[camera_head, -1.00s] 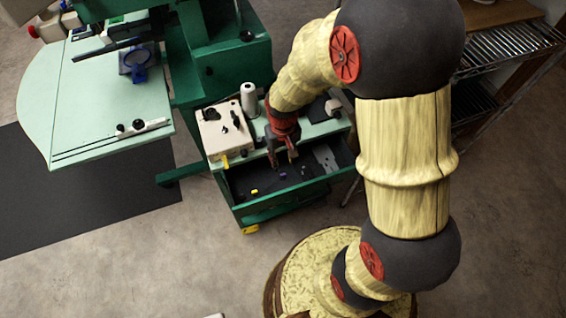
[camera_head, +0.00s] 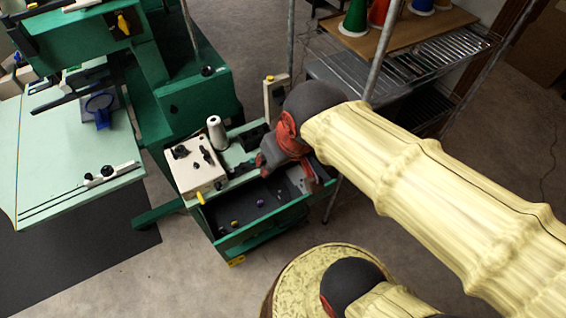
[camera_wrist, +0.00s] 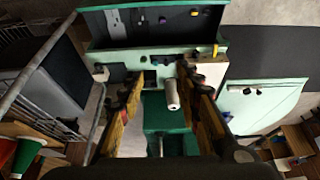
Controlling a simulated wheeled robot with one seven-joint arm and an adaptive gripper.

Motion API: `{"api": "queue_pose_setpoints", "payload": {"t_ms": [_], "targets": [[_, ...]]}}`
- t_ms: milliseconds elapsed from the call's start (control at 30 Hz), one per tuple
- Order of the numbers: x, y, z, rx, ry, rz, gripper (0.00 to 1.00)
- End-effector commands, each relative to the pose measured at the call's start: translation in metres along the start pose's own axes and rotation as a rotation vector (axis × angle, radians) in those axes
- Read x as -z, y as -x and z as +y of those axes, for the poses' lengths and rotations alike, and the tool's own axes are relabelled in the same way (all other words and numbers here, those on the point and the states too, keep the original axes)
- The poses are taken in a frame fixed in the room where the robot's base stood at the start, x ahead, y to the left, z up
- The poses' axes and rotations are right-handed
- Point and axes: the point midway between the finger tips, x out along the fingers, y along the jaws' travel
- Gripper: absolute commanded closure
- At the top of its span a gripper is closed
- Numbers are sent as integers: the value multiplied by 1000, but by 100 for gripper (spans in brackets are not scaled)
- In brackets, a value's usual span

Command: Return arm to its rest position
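My arm reaches in from the right edge in the head view and bends at a dark joint above the green cart. My gripper (camera_head: 291,163) is red and dark there and hangs over the right part of the cart's open drawer (camera_head: 262,232). In the wrist view my gripper (camera_wrist: 160,82) has its two fingers spread wide apart. Nothing is held between them. A white thread spool (camera_wrist: 171,94) shows in the gap, beyond the fingers.
A green embroidery machine with a pale table (camera_head: 60,150) stands left of the cart. A wire shelf (camera_head: 420,70) with coloured thread cones stands at the back right. The white spool (camera_head: 217,133) and a beige box (camera_head: 195,166) stand on the cart. Small items lie in the drawer.

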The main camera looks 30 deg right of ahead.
Motion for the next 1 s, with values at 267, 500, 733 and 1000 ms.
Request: {"api": "queue_pose_setpoints", "payload": {"t_ms": [267, 500, 733, 1000], "targets": [[-19, 31, 2, -2, -1, 68, 66], [-19, 32, 1, -2, -1, 68, 66], [-18, 32, 1, -2, -1, 68, 66], [-18, 32, 1, -2, 0, 68, 66]]}}
